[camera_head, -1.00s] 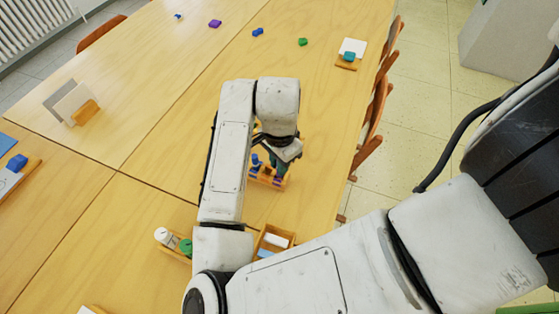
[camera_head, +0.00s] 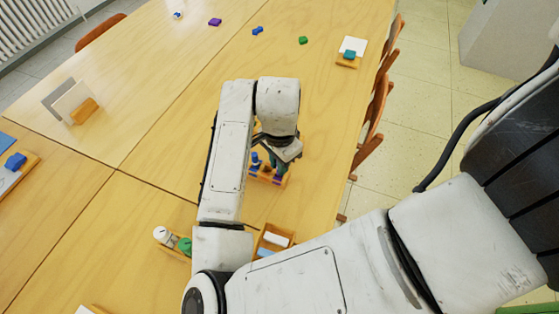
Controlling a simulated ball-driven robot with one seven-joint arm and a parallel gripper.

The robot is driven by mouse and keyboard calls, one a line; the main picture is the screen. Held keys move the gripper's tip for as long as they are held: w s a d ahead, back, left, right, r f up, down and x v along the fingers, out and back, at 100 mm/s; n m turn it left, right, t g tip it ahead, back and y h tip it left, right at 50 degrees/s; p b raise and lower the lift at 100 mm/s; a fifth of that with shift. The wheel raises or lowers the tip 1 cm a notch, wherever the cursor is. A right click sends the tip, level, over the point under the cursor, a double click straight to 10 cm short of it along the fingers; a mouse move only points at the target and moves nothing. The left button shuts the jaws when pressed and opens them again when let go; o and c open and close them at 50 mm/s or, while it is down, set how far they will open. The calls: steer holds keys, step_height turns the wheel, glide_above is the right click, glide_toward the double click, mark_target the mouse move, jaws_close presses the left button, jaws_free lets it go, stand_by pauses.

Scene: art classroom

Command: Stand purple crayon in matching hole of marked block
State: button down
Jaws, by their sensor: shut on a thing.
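The wooden block (camera_head: 267,176) stands on the table beneath the end of my arm. Small blue and purple parts show on it, and a blue upright piece (camera_head: 255,160) stands at its left side. My gripper (camera_head: 273,163) points down at the block. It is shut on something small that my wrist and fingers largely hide. I cannot make out the purple crayon for certain, nor the holes or the mark on the block. I cannot tell whether the held thing touches the block.
A wooden tray (camera_head: 273,240) with white and blue pieces lies nearer me. Left of it are a white bottle (camera_head: 162,235) and a green piece (camera_head: 185,245). Several small coloured pieces lie far back. Chairs (camera_head: 377,110) line the right edge.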

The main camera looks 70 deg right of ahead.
steer(key=shift+f+b, duration=0.55)
steer(key=shift+f, duration=0.15)
stand_by(1.2)
steer(key=c, duration=1)
jaws_free()
steer(key=shift+o, duration=0.3)
steer(key=shift+o, duration=0.8)
steer(key=shift+r+p, duration=2.5)
steer(key=shift+r, duration=0.55)
